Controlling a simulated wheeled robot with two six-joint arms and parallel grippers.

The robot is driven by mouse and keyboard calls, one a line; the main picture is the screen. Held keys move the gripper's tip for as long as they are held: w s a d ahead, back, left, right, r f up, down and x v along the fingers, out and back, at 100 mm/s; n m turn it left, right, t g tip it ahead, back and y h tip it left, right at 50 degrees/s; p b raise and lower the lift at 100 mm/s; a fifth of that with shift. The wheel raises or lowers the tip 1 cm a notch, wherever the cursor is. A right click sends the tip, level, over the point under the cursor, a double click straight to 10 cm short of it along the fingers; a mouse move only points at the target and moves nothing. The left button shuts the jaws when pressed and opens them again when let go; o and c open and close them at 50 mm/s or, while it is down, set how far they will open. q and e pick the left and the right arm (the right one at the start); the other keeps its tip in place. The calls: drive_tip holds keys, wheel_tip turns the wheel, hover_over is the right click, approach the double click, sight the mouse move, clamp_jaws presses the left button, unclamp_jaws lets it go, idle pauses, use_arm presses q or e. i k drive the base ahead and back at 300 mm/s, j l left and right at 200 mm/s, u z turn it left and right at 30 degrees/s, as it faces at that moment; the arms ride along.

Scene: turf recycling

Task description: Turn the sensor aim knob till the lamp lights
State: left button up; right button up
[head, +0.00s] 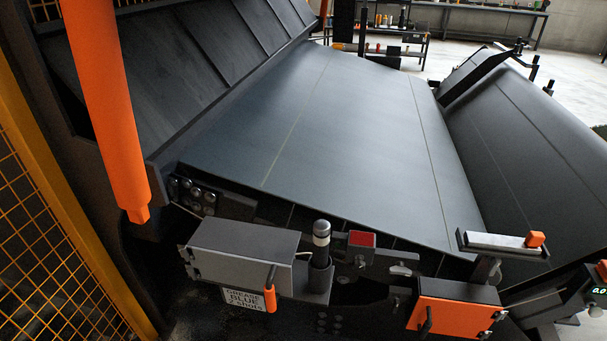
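No part is clearly marked as the sensor aim knob, and I cannot tell for sure which it is. An upright dark cylinder with a pale band (321,242) stands in a grey bracket at the front edge of the machine. A red square block (361,240) sits just right of it; I cannot tell whether it is a lamp or whether it is lit. A grey bar with an orange block (535,239) at its end stands further right. Neither of my grippers is in view.
A grey box (240,248) with an orange-handled lever and a "GREASE BLUE 2 shots" label (243,298) is at front left. An orange panel (455,314) is at front right. A thick orange bar (105,100) and yellow mesh fence (40,220) stand left.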

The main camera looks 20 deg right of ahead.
sight(358, 264)
drive_tip(key=z, duration=0.35)
drive_tip(key=l+z, duration=0.15)
drive_tip(key=z, duration=0.55)
